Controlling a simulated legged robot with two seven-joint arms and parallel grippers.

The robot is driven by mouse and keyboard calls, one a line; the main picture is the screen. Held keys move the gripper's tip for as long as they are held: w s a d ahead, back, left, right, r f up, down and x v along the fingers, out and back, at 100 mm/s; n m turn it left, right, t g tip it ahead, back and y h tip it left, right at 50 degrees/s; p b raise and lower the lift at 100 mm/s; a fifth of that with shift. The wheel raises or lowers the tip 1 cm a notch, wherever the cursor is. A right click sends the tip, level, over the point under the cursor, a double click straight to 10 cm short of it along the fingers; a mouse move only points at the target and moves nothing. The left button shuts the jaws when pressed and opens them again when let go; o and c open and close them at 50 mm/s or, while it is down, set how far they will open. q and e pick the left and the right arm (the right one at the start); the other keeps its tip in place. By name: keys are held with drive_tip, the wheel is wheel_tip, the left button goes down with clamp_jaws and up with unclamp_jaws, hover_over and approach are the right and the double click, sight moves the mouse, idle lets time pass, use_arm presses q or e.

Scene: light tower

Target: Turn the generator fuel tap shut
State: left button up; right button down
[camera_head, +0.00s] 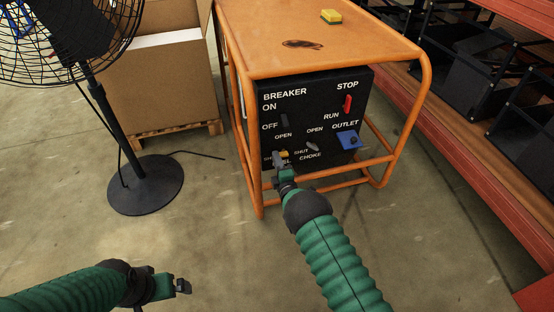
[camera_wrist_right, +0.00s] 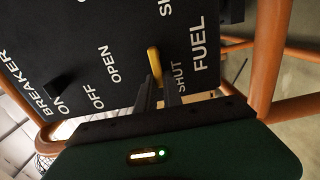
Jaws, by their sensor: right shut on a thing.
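The fuel tap is a small yellow lever (camera_head: 284,154) low on the left of the generator's black panel (camera_head: 318,98). In the right wrist view the yellow lever (camera_wrist_right: 154,62) lies crosswise on the panel, with OPEN and SHUT printed on either side and FUEL beyond SHUT. My right gripper (camera_head: 278,158) is at the tap, its fingers (camera_wrist_right: 161,90) shut on the lever's near end. The fingers hide that end, so its exact angle is unclear. My left gripper (camera_head: 183,287) is low in the head view, away from the generator; its jaw opening cannot be made out.
The orange frame (camera_head: 258,185) surrounds the panel, with a bar close below my right gripper. The choke lever (camera_head: 312,146), blue outlet (camera_head: 348,139) and red stop switch (camera_head: 348,103) are to the right. A black fan (camera_head: 143,184) and boxes stand left. A yellow sponge (camera_head: 331,16) lies on top.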

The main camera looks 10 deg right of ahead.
drive_tip(key=shift+s+a+f, duration=0.1)
drive_tip(key=shift+a+f, duration=0.05)
drive_tip(key=shift+f, duration=0.15)
drive_tip(key=c, duration=1.5)
unclamp_jaws()
drive_tip(key=shift+r, duration=0.1)
drive_tip(key=s+p, duration=0.2)
drive_tip(key=s, duration=0.3)
drive_tip(key=s+p, duration=0.3)
drive_tip(key=s, duration=0.3)
drive_tip(key=s+p, duration=0.2)
drive_tip(key=s, duration=0.3)
drive_tip(key=shift+s+d+p, duration=0.35)
